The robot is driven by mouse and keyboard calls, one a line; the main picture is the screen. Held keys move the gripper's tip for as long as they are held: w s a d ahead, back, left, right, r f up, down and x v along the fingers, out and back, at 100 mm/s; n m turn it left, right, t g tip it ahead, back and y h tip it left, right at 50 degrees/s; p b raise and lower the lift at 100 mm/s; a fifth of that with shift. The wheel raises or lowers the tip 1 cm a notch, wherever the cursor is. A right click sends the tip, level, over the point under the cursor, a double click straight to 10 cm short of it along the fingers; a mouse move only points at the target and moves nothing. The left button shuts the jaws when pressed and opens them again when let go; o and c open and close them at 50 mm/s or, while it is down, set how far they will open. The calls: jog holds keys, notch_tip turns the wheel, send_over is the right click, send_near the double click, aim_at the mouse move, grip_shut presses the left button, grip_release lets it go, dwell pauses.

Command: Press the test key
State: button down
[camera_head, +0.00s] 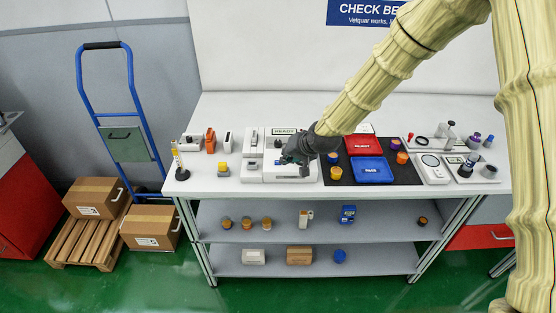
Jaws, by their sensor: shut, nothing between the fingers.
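A white tester (290,174) with a display reading what looks like READY (283,131) stands on the white bench, left of the dark mat. My gripper (289,158) is over this tester, shut and empty, and covers much of its top. A small blue patch (277,162) shows at the gripper's left edge; I cannot tell if it is the test key. Whether the fingertips touch the tester is not clear.
A red REJECT tray (364,145) and a blue PASS tray (371,170) lie on the dark mat (405,174), right of my gripper. A scale (431,161) stands further right.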

jog(key=w+a+r, duration=0.2)
jog(key=w+r, duration=0.2)
jog(key=r, duration=0.3)
jog(key=shift+w+t+y, duration=0.3)
jog(key=shift+t, duration=0.1)
jog(key=shift+f+b, duration=2.5)
jog(key=shift+f, duration=1.85)
jog(key=shift+f, duration=0.1)
jog(key=shift+f, duration=0.3)
jog(key=shift+f+b, duration=0.3)
jog(key=shift+f, duration=0.05)
jog(key=shift+r+p, duration=0.55)
jog(key=shift+r, duration=0.25)
